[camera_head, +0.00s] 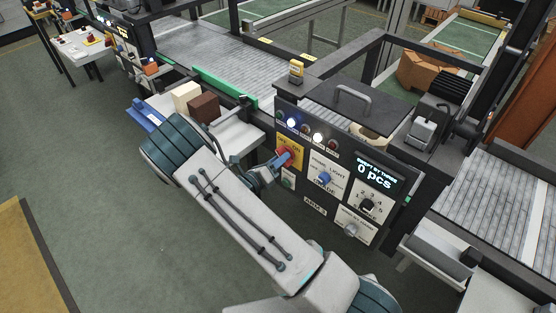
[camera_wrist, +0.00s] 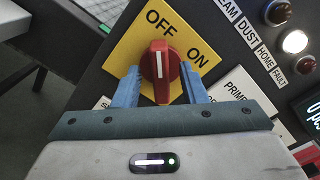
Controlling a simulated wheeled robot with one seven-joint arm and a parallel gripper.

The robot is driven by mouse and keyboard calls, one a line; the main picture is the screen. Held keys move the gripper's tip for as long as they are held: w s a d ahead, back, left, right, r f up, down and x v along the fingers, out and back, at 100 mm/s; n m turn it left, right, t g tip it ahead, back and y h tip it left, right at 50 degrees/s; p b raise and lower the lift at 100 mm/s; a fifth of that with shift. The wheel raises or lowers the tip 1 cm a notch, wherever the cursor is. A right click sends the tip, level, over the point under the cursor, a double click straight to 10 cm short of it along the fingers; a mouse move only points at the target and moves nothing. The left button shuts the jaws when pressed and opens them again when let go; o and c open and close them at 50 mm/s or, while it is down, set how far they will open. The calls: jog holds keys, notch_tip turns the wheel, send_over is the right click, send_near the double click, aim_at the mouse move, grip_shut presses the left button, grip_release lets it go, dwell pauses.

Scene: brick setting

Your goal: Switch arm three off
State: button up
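The red rotary switch (camera_wrist: 160,72) sits on a yellow plate (camera_wrist: 124,49) marked OFF and ON. Its white line points straight up in the wrist view, at the OFF label. In the head view the red switch (camera_head: 287,157) is on the left of a dark control panel (camera_head: 361,155) with an ARM 3 label (camera_head: 314,207). My gripper (camera_wrist: 160,78) has one blue finger on each side of the switch, with narrow gaps showing, so it looks open around it. Whether a fingertip touches it out of sight, I cannot tell.
The panel also carries a blue knob (camera_head: 324,178), a black dial (camera_head: 368,204), a display reading 0 pcs (camera_head: 376,174) and a lit white lamp (camera_wrist: 295,41). Open floor lies left.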

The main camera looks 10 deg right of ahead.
jog(key=b+v, duration=0.3)
jog(key=v, duration=1.1)
jog(key=shift+d+r, duration=0.1)
jog(key=s+d+r+m+g+y, duration=0.3)
jog(key=s+d+r+m+g, duration=0.25)
jog(key=m, duration=0.35)
jog(key=s+d+r+m+g+y, duration=0.2)
jog(key=s+d+r+m+g, duration=0.2)
jog(key=d+m+g, duration=0.4)
jog(key=s+a+r+m+t+y, duration=0.1)
jog(key=s+r+m+t+y, duration=0.5)
jog(key=m, duration=1.1)
jog(key=shift+s+a+r+y, duration=0.25)
jog(key=shift+s+r+y, duration=1.55)
jog(key=shift+s+r, duration=0.3)
jog(key=shift+d, duration=0.15)
